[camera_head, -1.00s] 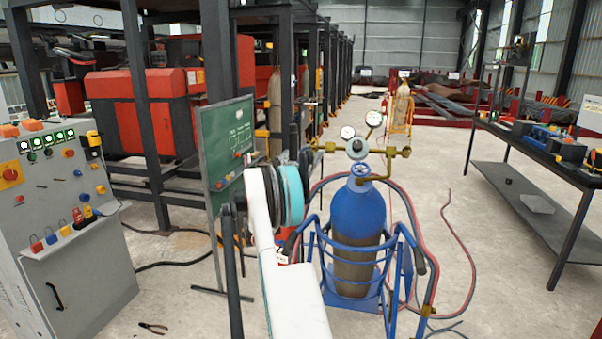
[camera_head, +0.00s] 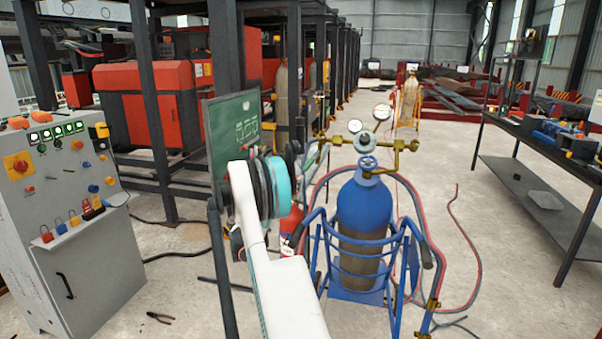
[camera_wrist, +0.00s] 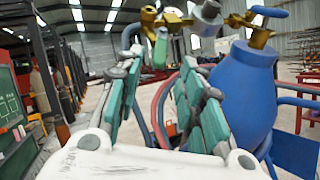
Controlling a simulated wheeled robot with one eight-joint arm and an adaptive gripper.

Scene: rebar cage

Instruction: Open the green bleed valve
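A green piece (camera_wrist: 160,48), which looks like the bleed valve's handle, hangs below the brass and grey regulator fittings (camera_wrist: 172,18) at the top of the wrist view. My gripper (camera_wrist: 160,72) has its two green-padded fingers spread, with an empty gap between them. The green piece appears above and between the fingertips, and no contact is visible. In the head view, the brass regulator (camera_head: 365,143) with gauges sits on top of the blue gas cylinder (camera_head: 362,215). My white and teal arm hides most of my gripper there, and I cannot make out the valve clearly.
The cylinder stands in a blue cart frame (camera_head: 392,275), with red and blue hoses (camera_head: 477,255) around it. The cylinder's blue shoulder (camera_wrist: 240,85) is close to the right finger. A green board (camera_head: 232,130) stands left of my arm. A workbench (camera_head: 535,150) is at right.

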